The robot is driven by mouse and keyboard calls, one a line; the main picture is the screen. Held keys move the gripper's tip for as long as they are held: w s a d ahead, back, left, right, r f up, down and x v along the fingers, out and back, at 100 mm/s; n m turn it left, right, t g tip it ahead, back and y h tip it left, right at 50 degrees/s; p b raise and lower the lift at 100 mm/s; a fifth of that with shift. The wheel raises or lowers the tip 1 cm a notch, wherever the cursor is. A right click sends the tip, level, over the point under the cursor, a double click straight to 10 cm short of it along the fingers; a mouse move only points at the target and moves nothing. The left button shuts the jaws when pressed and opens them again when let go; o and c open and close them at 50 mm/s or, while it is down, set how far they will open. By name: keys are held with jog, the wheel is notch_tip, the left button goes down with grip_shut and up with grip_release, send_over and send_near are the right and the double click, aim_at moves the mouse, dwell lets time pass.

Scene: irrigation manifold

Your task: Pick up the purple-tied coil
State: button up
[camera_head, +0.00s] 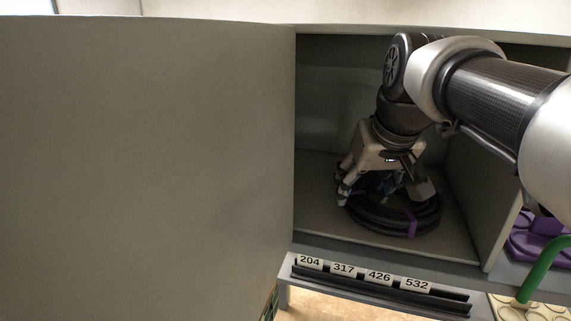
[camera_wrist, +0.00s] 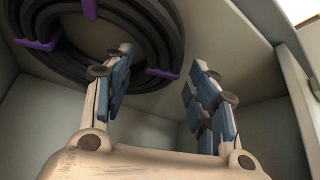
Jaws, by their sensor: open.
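The black coil with purple ties (camera_head: 398,222) lies flat on the floor of an open grey compartment in the head view. My gripper (camera_head: 385,195) reaches down into the compartment over the coil, its fingers at the coil's back part. In the wrist view the coil (camera_wrist: 165,38) shows at the upper left with several purple ties. The open fingers (camera_wrist: 158,85) stand apart with a gap between them, and the coil's edge shows behind the left finger. The gap holds nothing that I can see. Whether a finger touches the coil I cannot tell.
A large grey panel (camera_head: 150,165) fills the left of the head view. The compartment's right wall (camera_head: 480,190) stands close to the arm. A label rail (camera_head: 380,285) with number tags runs along the front edge. Purple parts and a green pipe (camera_head: 540,268) lie at the right.

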jog(key=shift+x, duration=1.1)
jog(key=shift+r, duration=0.15)
jog(key=shift+c, duration=0.2)
jog(key=shift+w, duration=0.1)
jog(key=c, duration=0.4)
grip_shut()
